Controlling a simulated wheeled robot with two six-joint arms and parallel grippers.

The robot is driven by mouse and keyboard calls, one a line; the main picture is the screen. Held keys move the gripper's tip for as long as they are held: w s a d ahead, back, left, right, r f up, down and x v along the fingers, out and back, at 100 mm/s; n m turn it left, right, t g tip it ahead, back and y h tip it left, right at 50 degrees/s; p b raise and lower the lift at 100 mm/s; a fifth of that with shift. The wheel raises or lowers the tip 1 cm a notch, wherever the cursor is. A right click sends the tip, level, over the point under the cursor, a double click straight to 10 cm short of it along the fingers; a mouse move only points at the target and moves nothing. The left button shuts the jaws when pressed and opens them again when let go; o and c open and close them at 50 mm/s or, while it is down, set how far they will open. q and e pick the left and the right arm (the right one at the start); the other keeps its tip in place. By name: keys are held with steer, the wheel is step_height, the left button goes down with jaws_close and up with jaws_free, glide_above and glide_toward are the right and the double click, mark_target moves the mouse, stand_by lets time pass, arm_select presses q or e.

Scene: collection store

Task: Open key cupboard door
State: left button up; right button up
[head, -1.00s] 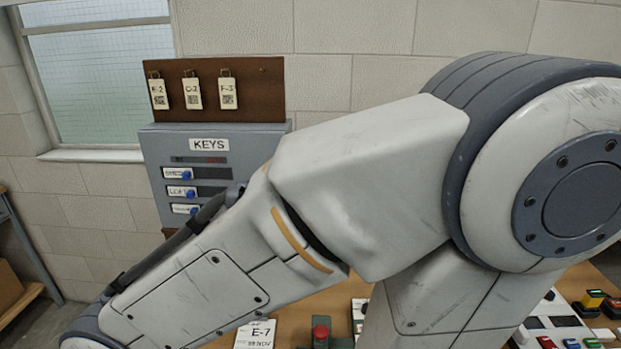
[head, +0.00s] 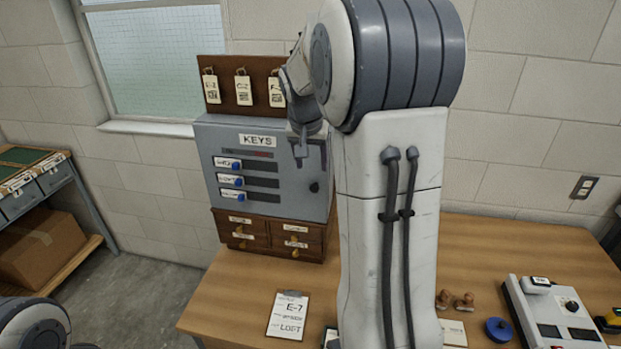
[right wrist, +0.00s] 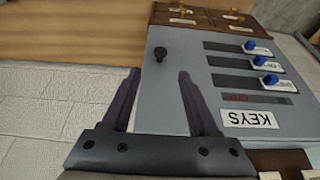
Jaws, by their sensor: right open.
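The key cupboard (head: 295,195) is a grey box labelled KEYS, standing on a small brown drawer unit against the wall. Its front door looks shut. It has three slots with blue knobs and white labels, and a small black door knob (head: 314,187) at its right side. My right gripper (head: 303,150) is in front of the cupboard's upper right, partly hidden by my arm. In the right wrist view, which shows the cupboard (right wrist: 185,50) upside down, the gripper (right wrist: 158,74) is open and empty, with the black knob (right wrist: 160,54) just beyond and between its fingertips. My left gripper is out of view.
A brown board (head: 227,98) with hanging key tags is behind the cupboard top. The drawer unit (head: 263,235) sits beneath it. On the wooden table (head: 230,290) lie an E-7 LOST card (head: 288,315), stamps and a switch box (head: 555,315).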

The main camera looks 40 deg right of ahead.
mark_target(314, 186)
steer(key=p+x, duration=0.2)
steer(key=x, duration=0.8)
steer(key=shift+a, duration=0.15)
jaws_close()
stand_by(1.0)
